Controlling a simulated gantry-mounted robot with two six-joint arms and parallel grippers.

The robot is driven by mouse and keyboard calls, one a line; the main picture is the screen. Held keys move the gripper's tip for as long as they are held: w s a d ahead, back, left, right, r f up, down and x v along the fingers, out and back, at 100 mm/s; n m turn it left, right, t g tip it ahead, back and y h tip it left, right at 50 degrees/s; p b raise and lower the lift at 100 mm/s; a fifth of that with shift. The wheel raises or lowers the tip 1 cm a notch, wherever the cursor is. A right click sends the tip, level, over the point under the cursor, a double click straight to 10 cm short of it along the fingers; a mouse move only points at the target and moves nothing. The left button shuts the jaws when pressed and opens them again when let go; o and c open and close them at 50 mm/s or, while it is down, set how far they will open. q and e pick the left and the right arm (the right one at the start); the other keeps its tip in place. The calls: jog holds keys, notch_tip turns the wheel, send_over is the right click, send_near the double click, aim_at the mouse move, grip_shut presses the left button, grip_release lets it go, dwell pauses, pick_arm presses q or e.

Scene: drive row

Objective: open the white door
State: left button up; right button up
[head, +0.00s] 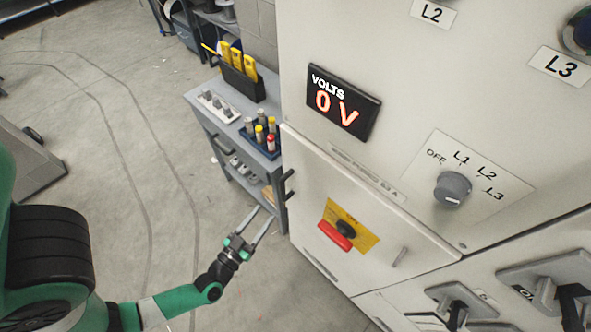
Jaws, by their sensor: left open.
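The white door (310,185) is the lower left panel of the pale cabinet, below the voltmeter, and looks closed. It carries a yellow plate with a red and black rotary switch (341,233). A small grey bar handle (400,257) sits near its right side. Black fittings (289,185) show at its left edge. My left gripper (260,220) is open and empty, left of the door and apart from the handle, its fingers pointing up and right. My right gripper is not in view.
The voltmeter (342,101) reads 0 V. A selector knob (453,189) is right of it. Large grey switch handles (540,275) project at the lower right. A grey cart (201,92) with tools stands left of the cabinet.

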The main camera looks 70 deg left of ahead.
aim_at(283, 190)
pick_arm(q)
jog(key=b+x, duration=0.2)
jog(key=x, duration=0.9)
jog(key=shift+w, duration=0.1)
grip_shut()
dwell(1.2)
